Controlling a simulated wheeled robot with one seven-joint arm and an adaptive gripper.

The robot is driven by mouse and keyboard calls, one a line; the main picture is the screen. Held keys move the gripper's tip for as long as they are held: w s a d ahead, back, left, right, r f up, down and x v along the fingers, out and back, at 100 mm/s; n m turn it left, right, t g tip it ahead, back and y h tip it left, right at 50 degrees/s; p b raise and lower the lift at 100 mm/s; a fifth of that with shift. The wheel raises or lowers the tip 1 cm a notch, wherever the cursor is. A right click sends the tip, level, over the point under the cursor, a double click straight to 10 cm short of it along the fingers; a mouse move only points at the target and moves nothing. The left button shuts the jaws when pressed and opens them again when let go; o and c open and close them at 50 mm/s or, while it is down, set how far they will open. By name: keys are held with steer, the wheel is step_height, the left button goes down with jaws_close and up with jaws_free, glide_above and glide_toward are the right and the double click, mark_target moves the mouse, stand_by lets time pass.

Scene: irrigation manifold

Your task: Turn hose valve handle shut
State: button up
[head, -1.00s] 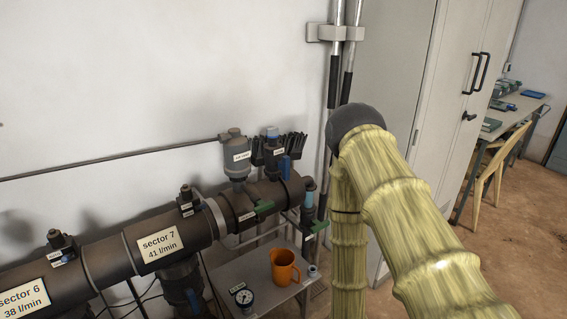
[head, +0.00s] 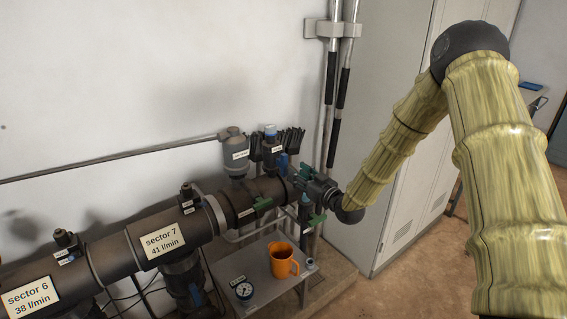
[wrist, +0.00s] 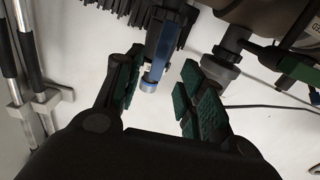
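My gripper (head: 300,178) is at the right end of the dark manifold pipe. In the wrist view my gripper (wrist: 165,85) is open, its green-padded fingers on either side of a blue part (wrist: 168,42) with a pale ring at its end. A gap shows, and I see no grip on it. In the head view a blue lever (head: 282,164) hangs by the fittings just left of my gripper. A green handle (head: 263,204) sits on the pipe, and another green handle (head: 318,219) is low beside my gripper. Which one is the hose valve handle cannot be read from the tiny labels.
A grey capped fitting (head: 236,155) and black bristly bundle (head: 292,138) are close by. Upright poles (head: 328,110) and a cabinet (head: 392,90) stand to the right.

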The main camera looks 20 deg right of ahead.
mark_target(286, 165)
steer(key=p+x, duration=0.2)
steer(key=x, duration=0.6)
steer(key=shift+w+a+f, duration=0.1)
steer(key=shift+w+a, duration=0.1)
steer(key=shift+w, duration=0.15)
steer(key=shift+c, duration=0.3)
jaws_close()
